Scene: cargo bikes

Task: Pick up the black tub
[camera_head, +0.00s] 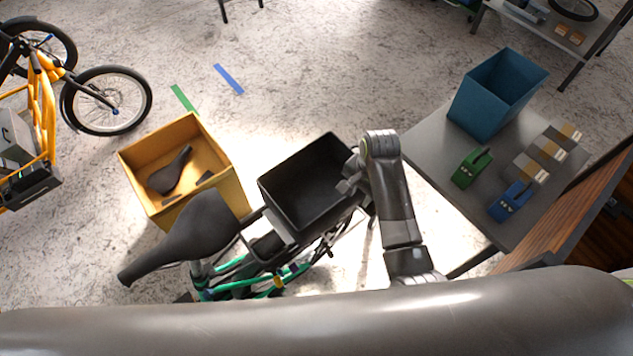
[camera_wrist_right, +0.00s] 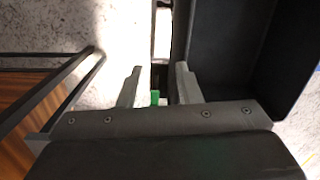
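The black tub (camera_head: 279,208) is an open, empty-looking box on the rear of a green bike (camera_head: 240,275), behind its dark saddle (camera_head: 195,235). My right gripper (camera_head: 347,182) is at the tub's right side, close to its rim. In the right wrist view the tub (camera_wrist_right: 225,55) fills the upper right. The two fingers of the right gripper (camera_wrist_right: 158,85) stand apart, with the right finger close against the tub's wall. Whether they touch is unclear. Nothing is clearly held between them. My left gripper is out of view.
A yellow box (camera_head: 222,165) holding a saddle stands on the floor left of the tub. At right, a grey table (camera_head: 430,150) bears a blue bin (camera_head: 490,98), a green item (camera_head: 470,168) and a blue item (camera_head: 510,202). A yellow cargo bike (camera_head: 45,90) stands far left.

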